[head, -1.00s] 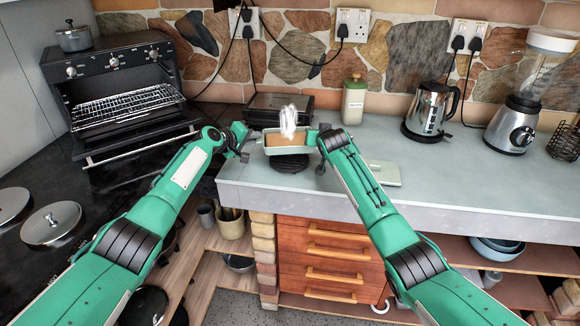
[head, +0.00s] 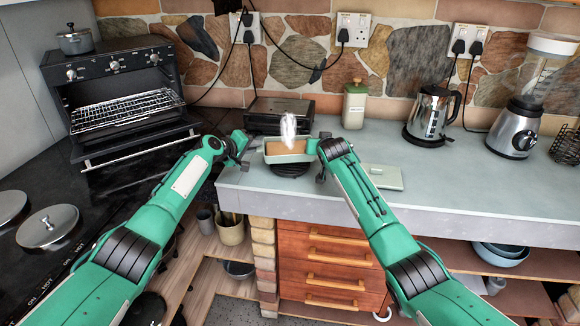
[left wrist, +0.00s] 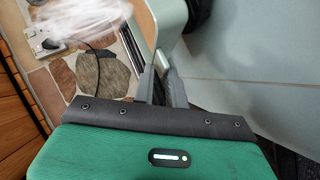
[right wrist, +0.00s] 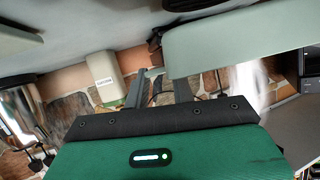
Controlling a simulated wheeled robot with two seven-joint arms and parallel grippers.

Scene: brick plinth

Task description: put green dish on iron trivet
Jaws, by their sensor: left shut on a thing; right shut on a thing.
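The green dish (head: 288,158) is a pale green rectangular dish with brown food in it and white steam above. My left gripper (head: 256,154) is shut on its left end and my right gripper (head: 317,156) on its right end. The dish looks level. The black round iron trivet (head: 290,171) lies on the counter directly below, mostly hidden by the dish. I cannot tell whether the two touch. The dish also shows in the left wrist view (left wrist: 170,16) and the right wrist view (right wrist: 240,42), close to the dark trivet (right wrist: 195,5).
A pale green lid (head: 383,177) lies on the counter to the right. A black toaster-like appliance (head: 280,112) and a green canister (head: 355,105) stand behind. A kettle (head: 430,115) and blender (head: 515,125) are at right. An open oven (head: 125,95) stands at left.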

